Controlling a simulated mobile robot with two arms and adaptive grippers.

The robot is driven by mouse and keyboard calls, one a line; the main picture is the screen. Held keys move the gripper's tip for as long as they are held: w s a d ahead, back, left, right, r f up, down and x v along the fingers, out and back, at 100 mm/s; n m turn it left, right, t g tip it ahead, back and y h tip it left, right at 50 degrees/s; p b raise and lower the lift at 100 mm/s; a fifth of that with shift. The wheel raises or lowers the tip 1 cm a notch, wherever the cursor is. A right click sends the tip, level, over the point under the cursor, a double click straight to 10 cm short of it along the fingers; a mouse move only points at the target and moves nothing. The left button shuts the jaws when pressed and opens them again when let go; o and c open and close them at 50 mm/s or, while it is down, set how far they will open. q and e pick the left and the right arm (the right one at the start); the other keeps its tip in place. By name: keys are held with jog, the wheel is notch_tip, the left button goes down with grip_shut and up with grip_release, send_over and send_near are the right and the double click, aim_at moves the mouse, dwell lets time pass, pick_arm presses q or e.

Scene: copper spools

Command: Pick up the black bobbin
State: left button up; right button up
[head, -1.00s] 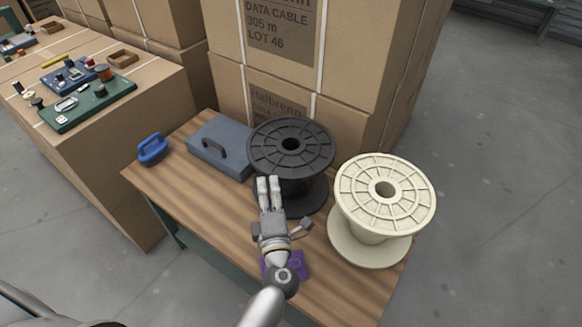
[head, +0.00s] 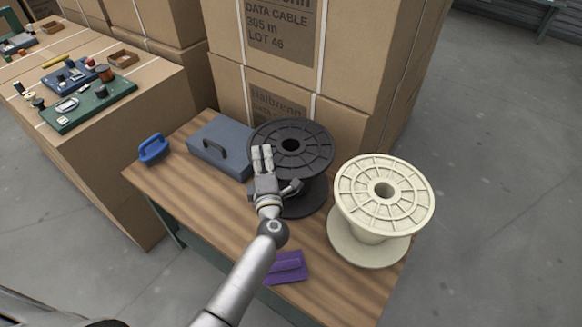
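The black bobbin (head: 312,148) is a large dark spool standing upright on the wooden table, beside the cardboard boxes. My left gripper (head: 278,168) is over the front left part of its top flange in the picture. Two fingers point away from me and lie side by side, and the thumb is spread to the right. The gripper looks open, with nothing between its fingers. The hand hides part of the bobbin's rim and core, and I cannot tell if it touches. My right gripper is not in view.
A cream spool (head: 360,192) stands close to the right. A grey-blue case (head: 222,137) and a blue handled object (head: 153,148) lie to the left. A purple object (head: 288,268) lies near the front edge. Stacked cardboard boxes (head: 345,110) block the back.

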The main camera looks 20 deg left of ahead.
pick_arm(q)
jog(key=shift+c, duration=0.4)
grip_shut()
jog(key=shift+r, duration=0.1)
